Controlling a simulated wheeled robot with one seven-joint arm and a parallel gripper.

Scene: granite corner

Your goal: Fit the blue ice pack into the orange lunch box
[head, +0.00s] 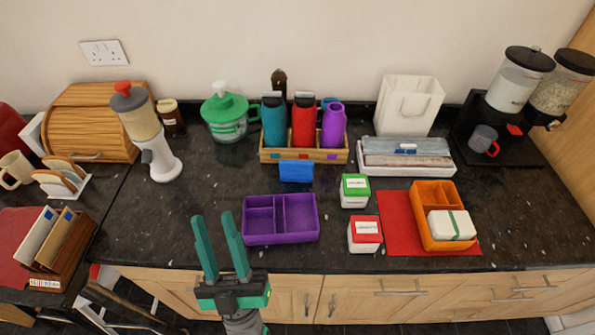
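The blue ice pack (296,171) is a small flat block against the front of the wooden bottle crate. The orange lunch box (424,238) is on a red mat at the right of the counter. A white block with a green band (451,225) fills its front compartment; the back part of the box looks empty. My gripper (214,216) has two long green fingers that are apart, with nothing between them. It is near the counter's front edge, left of the purple divided box and well to the front left of the ice pack.
The purple box (281,238) is between my gripper and the orange box. Green-lidded (354,191) and red-lidded (364,235) containers stand left of the red mat (397,239). The bottle crate (271,155) holds several bottles.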

